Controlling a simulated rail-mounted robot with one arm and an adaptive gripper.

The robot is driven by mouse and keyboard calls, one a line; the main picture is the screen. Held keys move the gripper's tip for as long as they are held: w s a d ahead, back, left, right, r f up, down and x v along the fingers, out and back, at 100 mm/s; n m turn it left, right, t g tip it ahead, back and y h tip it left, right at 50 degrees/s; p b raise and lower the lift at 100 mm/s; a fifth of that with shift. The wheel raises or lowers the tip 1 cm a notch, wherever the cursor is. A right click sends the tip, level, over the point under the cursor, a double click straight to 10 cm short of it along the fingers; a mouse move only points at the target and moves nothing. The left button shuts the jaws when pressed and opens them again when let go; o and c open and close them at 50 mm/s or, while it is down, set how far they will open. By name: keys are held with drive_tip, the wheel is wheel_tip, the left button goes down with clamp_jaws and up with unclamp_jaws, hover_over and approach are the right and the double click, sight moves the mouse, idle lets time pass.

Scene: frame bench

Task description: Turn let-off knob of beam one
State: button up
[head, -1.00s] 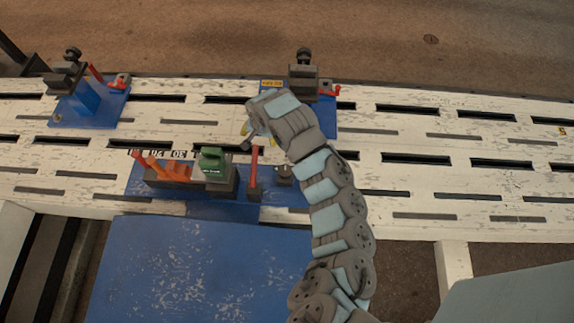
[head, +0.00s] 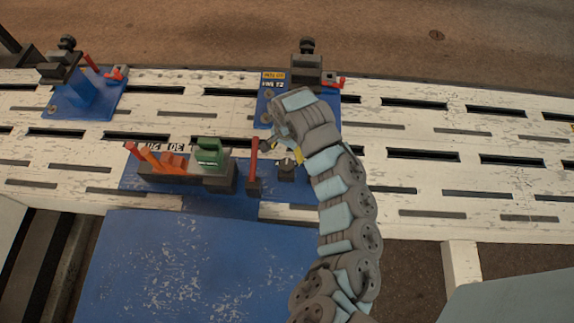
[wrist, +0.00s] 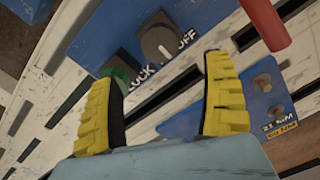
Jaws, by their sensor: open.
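The dark round knob (wrist: 160,40) with a white pointer mark sits on a blue plate in the wrist view, with white lettering around it that includes OFF. In the head view it is the small dark knob (head: 287,172) right of an upright red lever (head: 253,160). My gripper (wrist: 163,68) is open and empty. Its two yellow ribbed fingers stand apart, with the knob seen beyond and between their tips. In the head view my gripper (head: 284,152) hangs just above the knob, partly hidden by my wrist. I cannot tell whether it touches.
A green block (head: 209,155) and orange levers (head: 160,160) stand left of the red lever on the same plate. Another blue plate (head: 268,108) with a dark clamp (head: 307,68) lies behind my wrist. A third blue station (head: 82,98) is far left. The slotted white bench (head: 420,175) is clear on the right.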

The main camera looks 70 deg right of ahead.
sight(287, 163)
wheel_tip(287, 163, down, 9)
drive_tip(key=b, duration=0.4)
drive_tip(key=shift+f, duration=0.15)
drive_tip(key=shift+c, duration=0.3)
drive_tip(key=c, duration=1.1)
